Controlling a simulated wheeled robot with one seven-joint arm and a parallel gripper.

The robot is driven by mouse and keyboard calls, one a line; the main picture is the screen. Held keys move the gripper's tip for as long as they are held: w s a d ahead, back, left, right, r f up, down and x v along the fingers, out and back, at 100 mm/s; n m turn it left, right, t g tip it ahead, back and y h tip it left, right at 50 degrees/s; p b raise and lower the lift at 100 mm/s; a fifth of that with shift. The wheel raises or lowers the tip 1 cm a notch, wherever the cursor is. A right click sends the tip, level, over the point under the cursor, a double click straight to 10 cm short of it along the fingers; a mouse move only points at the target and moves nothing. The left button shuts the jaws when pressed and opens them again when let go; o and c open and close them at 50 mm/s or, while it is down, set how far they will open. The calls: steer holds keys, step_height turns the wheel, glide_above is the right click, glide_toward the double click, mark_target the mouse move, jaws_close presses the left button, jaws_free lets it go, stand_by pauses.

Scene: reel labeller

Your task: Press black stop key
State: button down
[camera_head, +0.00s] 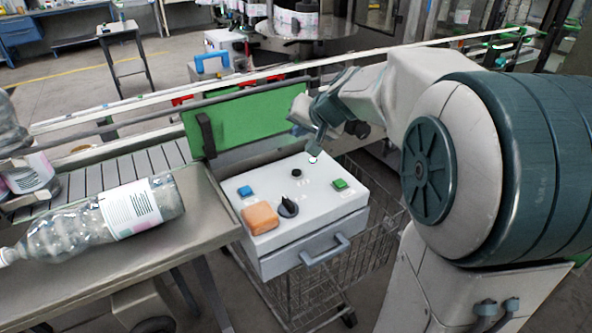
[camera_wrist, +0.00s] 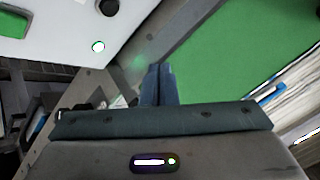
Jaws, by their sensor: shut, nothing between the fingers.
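The white control box (camera_head: 316,205) stands right of the conveyor table. On its top sit a small round black key (camera_head: 296,173), a blue key (camera_head: 245,191), a green key (camera_head: 340,184) and a black rotary knob (camera_head: 288,207). My gripper (camera_head: 314,154) is shut and empty over the box's back edge, behind and to the right of the black key. In the wrist view, my shut fingers (camera_wrist: 158,82) point past the box edge, beside the green lid. That view shows the black key (camera_wrist: 108,7) cut at the top, a green key (camera_wrist: 14,22) and a small bright spot (camera_wrist: 98,46).
An orange block (camera_head: 260,218) lies at the front left of the box top. The raised green lid (camera_head: 250,122) stands behind the box. A clear bottle (camera_head: 95,222) lies on the metal table to the left. A drawer handle (camera_head: 325,250) sticks out in front.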

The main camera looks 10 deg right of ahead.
mark_target(299, 174)
step_height(299, 174, down, 8)
steer(key=b, duration=0.6)
steer(key=shift+f+b, duration=0.4)
steer(key=shift+b, duration=0.35)
steer(key=shift+f, duration=0.2)
stand_by(1.2)
steer(key=shift+f+b, duration=0.25)
steer(key=shift+b, duration=0.4)
steer(key=shift+f+b, duration=0.4)
steer(key=shift+b, duration=0.15)
stand_by(0.3)
steer(key=shift+r, duration=0.15)
stand_by(0.3)
steer(key=shift+r+p, duration=0.55)
steer(key=shift+r, duration=0.15)
steer(key=shift+r, duration=0.15)
steer(key=shift+r+p, duration=1.75)
steer(key=shift+r, duration=0.65)
